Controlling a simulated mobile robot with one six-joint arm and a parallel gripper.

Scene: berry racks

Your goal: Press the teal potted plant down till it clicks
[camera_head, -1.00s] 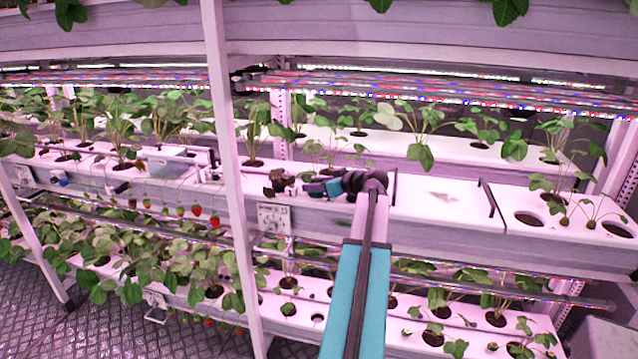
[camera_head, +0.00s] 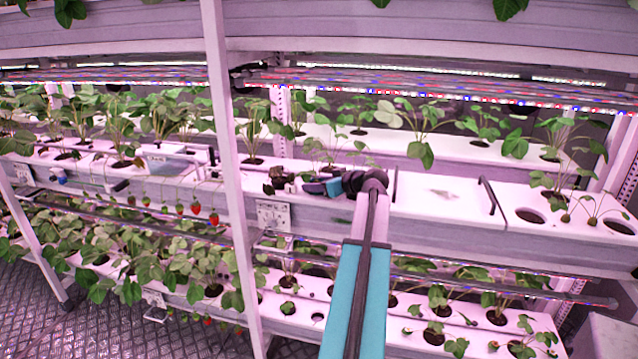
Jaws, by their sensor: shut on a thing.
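My gripper (camera_head: 312,188) is at the front of the middle white shelf, reaching left from my dark wrist. It is small here and its fingers are hard to make out. It is shut at a dark, leafy clump (camera_head: 279,181), which I take to be the potted plant. The plant's pot is mostly hidden, and I cannot make out its teal colour or how deep it sits. The small teal patch beside my wrist looks like part of my arm.
A white upright post (camera_head: 228,150) stands just left of the plant. The middle shelf (camera_head: 425,205) is bare right of my wrist, up to a dark handle (camera_head: 487,196). Leafy plants (camera_head: 330,150) stand behind my gripper.

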